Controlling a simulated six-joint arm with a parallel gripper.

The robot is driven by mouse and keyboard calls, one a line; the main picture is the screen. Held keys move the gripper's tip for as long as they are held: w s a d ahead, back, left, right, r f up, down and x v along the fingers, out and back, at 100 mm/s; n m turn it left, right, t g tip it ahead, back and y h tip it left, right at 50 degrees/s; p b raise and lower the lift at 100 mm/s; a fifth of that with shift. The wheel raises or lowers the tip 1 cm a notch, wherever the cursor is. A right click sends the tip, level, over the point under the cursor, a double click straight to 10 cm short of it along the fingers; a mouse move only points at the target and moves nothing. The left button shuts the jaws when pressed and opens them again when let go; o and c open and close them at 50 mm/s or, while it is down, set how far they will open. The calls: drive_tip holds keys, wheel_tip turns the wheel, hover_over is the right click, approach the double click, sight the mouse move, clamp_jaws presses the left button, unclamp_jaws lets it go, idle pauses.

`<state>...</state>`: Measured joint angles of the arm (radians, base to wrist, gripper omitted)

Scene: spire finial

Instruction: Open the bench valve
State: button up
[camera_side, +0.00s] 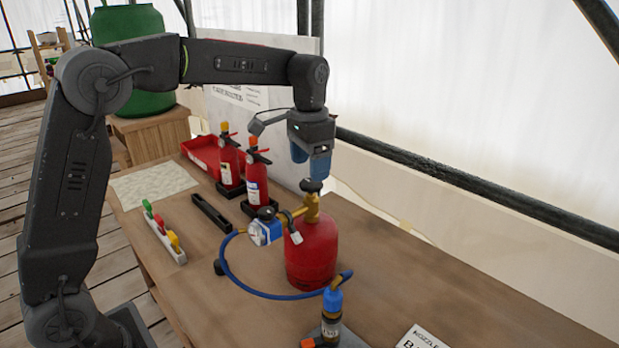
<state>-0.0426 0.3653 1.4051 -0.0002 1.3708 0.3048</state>
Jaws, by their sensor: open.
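A red gas cylinder (311,254) stands upright on the bench. A brass valve (312,208) with a black knob (311,186) sits on its top. A round gauge in a blue and white body (265,229) is at the valve's left, with a blue hose (240,283) curving around the cylinder's front left. My gripper (311,172), with blue fingers, points down directly over the black knob. It is open. I cannot tell from this view whether its fingers reach around the knob or stop just above it.
Two red fire extinguishers (257,181) stand behind to the left, near a red tray (203,155). A rack with coloured pieces (164,235), a black holder (212,214) and a blue-topped torch (332,305) are on the bench (440,270). The right side is mostly clear.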

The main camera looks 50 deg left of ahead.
sight(309, 183)
drive_tip(key=shift+f, duration=1.95)
drive_tip(key=shift+c, duration=0.2)
drive_tip(key=c, duration=0.9)
drive_tip(key=shift+n, duration=0.3)
drive_tip(key=n, duration=0.5)
drive_tip(key=shift+d+n, duration=0.1)
drive_tip(key=shift+n, duration=0.2)
drive_tip(key=n, duration=0.6)
drive_tip(key=shift+d+r, duration=0.1)
